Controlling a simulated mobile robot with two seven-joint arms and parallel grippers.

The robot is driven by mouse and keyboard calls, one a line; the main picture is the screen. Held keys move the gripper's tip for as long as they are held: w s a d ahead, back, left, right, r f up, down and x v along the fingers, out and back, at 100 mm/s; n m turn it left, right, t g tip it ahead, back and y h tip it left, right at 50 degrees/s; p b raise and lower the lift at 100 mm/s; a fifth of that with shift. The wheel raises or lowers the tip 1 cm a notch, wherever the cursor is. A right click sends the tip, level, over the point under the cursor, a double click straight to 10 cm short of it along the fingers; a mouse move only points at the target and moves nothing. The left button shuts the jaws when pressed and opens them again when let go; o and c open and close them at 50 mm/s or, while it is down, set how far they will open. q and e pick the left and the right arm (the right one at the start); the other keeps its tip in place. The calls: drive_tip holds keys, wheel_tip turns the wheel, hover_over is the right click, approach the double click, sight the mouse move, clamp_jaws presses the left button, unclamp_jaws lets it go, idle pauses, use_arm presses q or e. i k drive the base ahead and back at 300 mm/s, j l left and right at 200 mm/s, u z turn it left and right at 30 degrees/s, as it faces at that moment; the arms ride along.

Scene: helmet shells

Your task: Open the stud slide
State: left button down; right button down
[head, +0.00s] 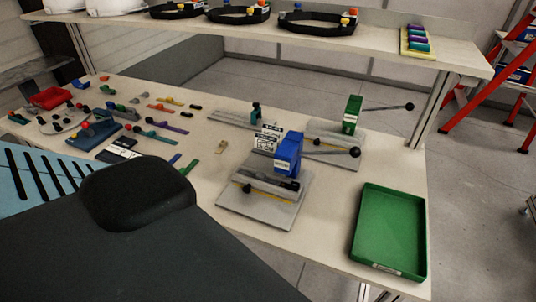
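A blue press (288,153) stands on a grey base plate (254,212) in the middle of the table, with a lever ending in a black knob reaching right. A dark slide-like bar (272,180) lies low across its front, beside a yellow strip. A green press (352,112) with a long black-knobbed lever stands behind it on its own plate. I cannot tell for sure which part is the stud slide, or whether it is open. A small label card (267,140) stands by the blue press. Neither gripper is in view; a dark part of my own body covers the lower left.
A green tray (390,228) lies at the table's right front corner and looks empty. Many small coloured parts cover the table's left side, with a red bin (50,97) there. A shelf (330,38) with black headbands runs above.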

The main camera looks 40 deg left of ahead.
sight(249, 182)
drive_tip(key=k+j+z, duration=0.1)
drive_tip(key=j, duration=0.2)
drive_tip(key=k+j+z, duration=0.15)
drive_tip(key=j+z, duration=0.1)
drive_tip(key=j, duration=0.3)
drive_tip(key=k+j, duration=0.2)
drive_tip(key=j, duration=0.2)
drive_tip(key=k+j+z, duration=0.1)
drive_tip(key=j, duration=0.35)
drive_tip(key=k+j, duration=0.55)
drive_tip(key=j, duration=0.25)
drive_tip(key=z, duration=0.05)
